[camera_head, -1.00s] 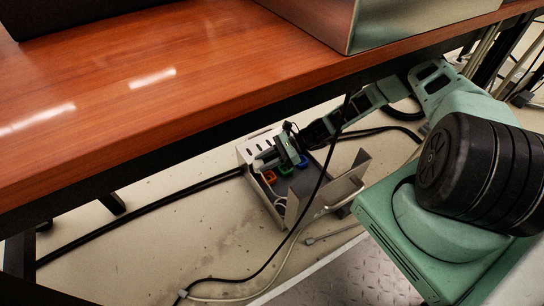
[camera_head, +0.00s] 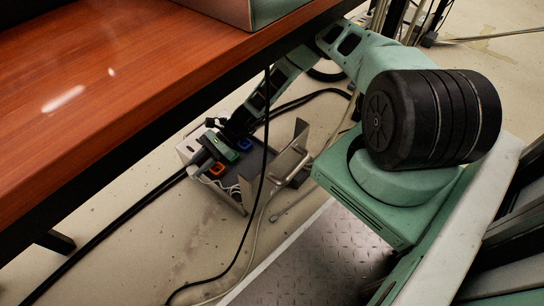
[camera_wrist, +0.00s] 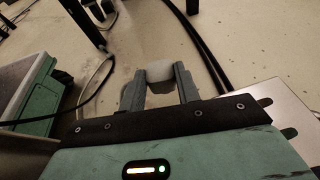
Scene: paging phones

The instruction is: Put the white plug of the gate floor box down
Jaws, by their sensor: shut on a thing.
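The floor box (camera_head: 188,148) is an open grey metal box on the floor under the table, with its lid (camera_head: 293,160) raised at the right. Inside are an orange socket (camera_head: 217,169) and a blue one (camera_head: 243,144). My gripper (camera_head: 201,166) is over the box's left part. In the wrist view its two fingers (camera_wrist: 161,88) are shut on the pale white plug (camera_wrist: 160,72), which shows between their tips. The head view does not show the plug clearly. I cannot tell whether it touches the box.
A black cable (camera_head: 255,205) hangs in front of the box. A thick black cable (camera_head: 115,227) runs left across the floor. Pale cable shows inside the box.

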